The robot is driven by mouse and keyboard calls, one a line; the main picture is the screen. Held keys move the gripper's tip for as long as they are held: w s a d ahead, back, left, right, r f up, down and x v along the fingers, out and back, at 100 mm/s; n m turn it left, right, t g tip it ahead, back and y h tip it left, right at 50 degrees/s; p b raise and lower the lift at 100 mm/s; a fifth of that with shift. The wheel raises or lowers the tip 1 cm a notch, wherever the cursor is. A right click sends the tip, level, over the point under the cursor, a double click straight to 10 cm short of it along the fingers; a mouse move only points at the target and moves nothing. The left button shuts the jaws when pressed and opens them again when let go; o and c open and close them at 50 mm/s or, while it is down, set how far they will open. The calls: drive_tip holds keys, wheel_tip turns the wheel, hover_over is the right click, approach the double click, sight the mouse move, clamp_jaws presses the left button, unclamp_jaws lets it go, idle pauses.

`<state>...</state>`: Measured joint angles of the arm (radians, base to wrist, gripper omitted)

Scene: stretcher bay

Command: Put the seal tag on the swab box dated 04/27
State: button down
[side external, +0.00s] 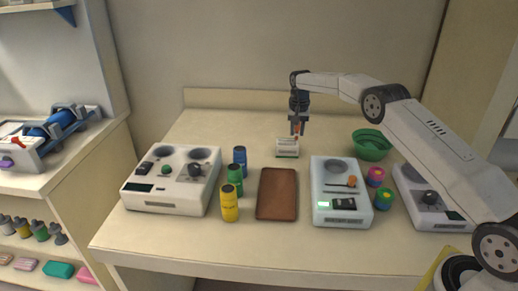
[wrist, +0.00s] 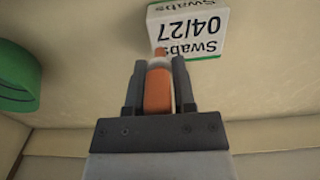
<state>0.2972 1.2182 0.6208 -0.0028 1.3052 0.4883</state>
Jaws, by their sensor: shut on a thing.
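The swab box is white with a green stripe and reads "Swabs 04/27" in the wrist view (wrist: 200,32), where the print is upside down. In the side view the white box (side external: 287,150) stands on the table towards the back. The tag's tip overlaps the box's near left edge in the wrist view. In the side view my gripper (side external: 298,120) points down above the box; I cannot tell whether the tag touches it.
A green bowl (side external: 371,145) stands right of the box. A brown tray (side external: 277,194) lies in front of it. Blue, green and yellow cans (side external: 230,203) stand left of the tray. White devices (side external: 172,180) (side external: 341,191) flank these. The table behind and left of the box is clear.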

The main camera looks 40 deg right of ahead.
drive_tip(key=shift+f, duration=0.35)
drive_tip(key=shift+f, duration=0.15)
drive_tip(key=shift+c, duration=2.2)
unclamp_jaws()
wheel_tip(320, 180, up, 12)
drive_tip(key=shift+r, duration=0.15)
drive_tip(key=shift+a, duration=0.15)
